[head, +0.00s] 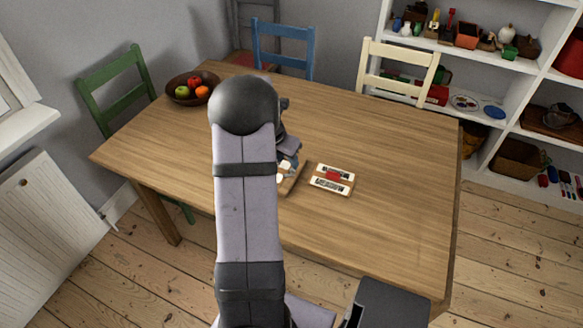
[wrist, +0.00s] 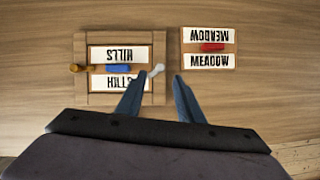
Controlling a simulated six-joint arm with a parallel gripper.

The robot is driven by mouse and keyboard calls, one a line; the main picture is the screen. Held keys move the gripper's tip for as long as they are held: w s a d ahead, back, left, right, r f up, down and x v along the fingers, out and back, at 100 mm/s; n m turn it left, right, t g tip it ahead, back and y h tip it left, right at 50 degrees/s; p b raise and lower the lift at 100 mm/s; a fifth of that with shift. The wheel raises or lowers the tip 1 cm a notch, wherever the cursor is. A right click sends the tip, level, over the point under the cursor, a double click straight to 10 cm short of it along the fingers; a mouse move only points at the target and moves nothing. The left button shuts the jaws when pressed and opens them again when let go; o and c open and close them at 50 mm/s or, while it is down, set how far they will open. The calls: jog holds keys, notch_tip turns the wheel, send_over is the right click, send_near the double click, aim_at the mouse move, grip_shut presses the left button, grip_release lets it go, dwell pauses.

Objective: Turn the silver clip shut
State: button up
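In the wrist view, a wooden frame (wrist: 160,98) holds a board with two white "HILLS" cards and a blue block (wrist: 118,68) between them. The silver clip (wrist: 157,70) sits on the frame's right side bar and lies at a slant. A brass clip (wrist: 80,68) on the left side bar points across toward the board. My gripper (wrist: 157,79) is open, its two fingers apart, with the silver clip seen between the fingertips. Whether a finger touches the clip I cannot tell. In the head view my arm hides most of the frame (head: 291,183).
A second board with "MEADOW" cards and a red block (wrist: 212,47) lies just right of the frame; it also shows in the head view (head: 346,191). A fruit bowl (head: 178,99) stands at the table's far left. The right part of the wooden table (head: 400,200) is clear.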

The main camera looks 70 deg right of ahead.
aim_at(292, 170)
jog(key=shift+x, duration=3.65)
grip_shut()
